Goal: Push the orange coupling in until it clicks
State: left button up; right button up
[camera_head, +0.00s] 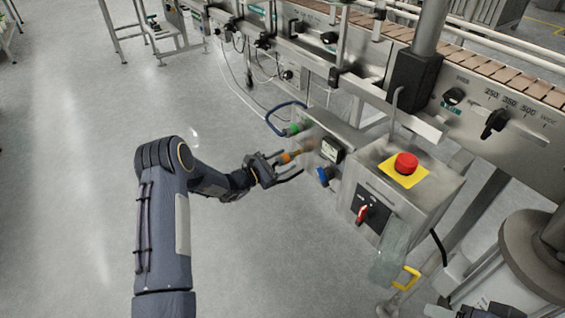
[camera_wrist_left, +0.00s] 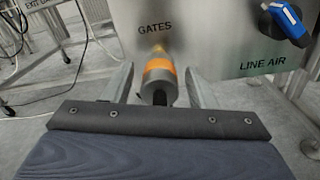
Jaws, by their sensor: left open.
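The orange coupling (camera_head: 287,157) sticks out from the left side of the steel control box, below the green fitting. In the left wrist view the orange band of the coupling (camera_wrist_left: 158,72) sits on a grey metal body under the word GATES, with a dark end towards me. My left gripper (camera_head: 288,167) is open, with its fingers pointing at the box. In the left wrist view the fingers (camera_wrist_left: 157,88) stand on either side of the coupling, with visible gaps. How deep the coupling sits cannot be told.
A blue valve handle (camera_wrist_left: 286,22) marked LINE AIR is right of the coupling. A green fitting (camera_head: 294,129) with a blue hose is above it. The box carries a red emergency button (camera_head: 406,163) and a red switch (camera_head: 362,214). Open floor lies left.

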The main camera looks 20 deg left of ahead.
aim_at(290, 156)
pick_arm(q)
grip_shut()
jog(key=b+x, duration=0.1)
jog(key=x, duration=0.1)
jog(key=shift+w+d+f+b, duration=0.15)
jog(key=shift+w+d+b, duration=0.1)
jog(key=shift+w+b, duration=0.1)
jog(key=shift+w+d, duration=0.2)
jog(key=shift+r, duration=0.25)
grip_release()
jog(key=shift+w+d, duration=0.1)
